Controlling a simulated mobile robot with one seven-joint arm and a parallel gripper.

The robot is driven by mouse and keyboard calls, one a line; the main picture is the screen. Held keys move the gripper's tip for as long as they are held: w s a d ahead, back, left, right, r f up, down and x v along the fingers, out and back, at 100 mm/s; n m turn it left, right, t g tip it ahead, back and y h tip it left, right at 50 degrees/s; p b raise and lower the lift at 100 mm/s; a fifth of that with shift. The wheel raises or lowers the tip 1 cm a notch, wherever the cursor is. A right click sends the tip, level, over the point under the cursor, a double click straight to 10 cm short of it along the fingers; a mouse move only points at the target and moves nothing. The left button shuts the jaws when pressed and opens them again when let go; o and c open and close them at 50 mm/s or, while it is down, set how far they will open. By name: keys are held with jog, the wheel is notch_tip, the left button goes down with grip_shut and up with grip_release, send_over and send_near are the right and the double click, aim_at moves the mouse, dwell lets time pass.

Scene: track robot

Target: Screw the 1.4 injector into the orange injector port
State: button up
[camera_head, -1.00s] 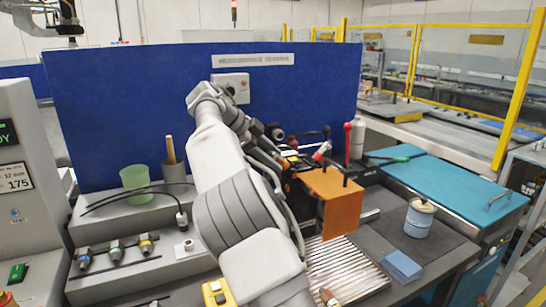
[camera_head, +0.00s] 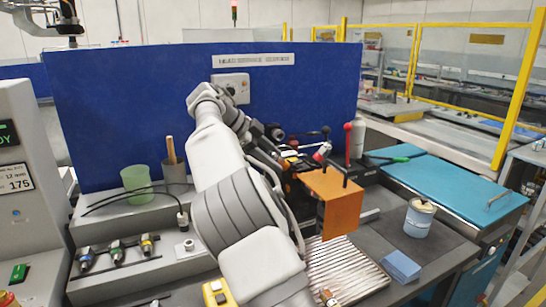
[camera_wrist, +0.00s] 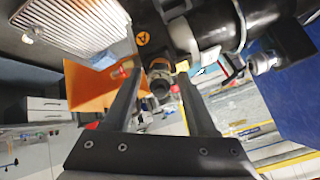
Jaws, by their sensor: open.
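My gripper (camera_wrist: 160,73) is open, its two dark fingers apart on either side of a small round part with an orange ring (camera_wrist: 160,66). This part sits against a dark and silver assembly that bears an orange label with the letter A (camera_wrist: 143,39). I cannot tell whether it is the 1.4 injector, the orange port, or both joined. No 1.4 marking is readable. In the head view my arm hides most of this spot, left of the orange panel (camera_head: 331,187).
The orange panel also shows in the wrist view (camera_wrist: 92,90), close to the left finger. A red-knobbed lever (camera_head: 348,128) stands behind the assembly. A ribbed metal tray (camera_head: 345,270) and a light blue tin (camera_head: 418,220) are at right. A blue wall (camera_head: 120,100) closes the back.

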jog(key=shift+r, duration=0.1)
jog(key=shift+n+p, duration=0.45)
jog(key=shift+n, duration=0.05)
jog(key=n+p, duration=0.2)
jog(key=n, duration=0.1)
jog(key=shift+r+n+p, duration=0.1)
jog(key=shift+n+p, duration=0.2)
jog(key=shift+n, duration=0.1)
jog(key=n+p, duration=0.4)
jog(key=n, duration=0.1)
jog(key=shift+n+p, duration=0.85)
jog(key=shift+n, duration=0.25)
jog(key=shift+f, duration=0.2)
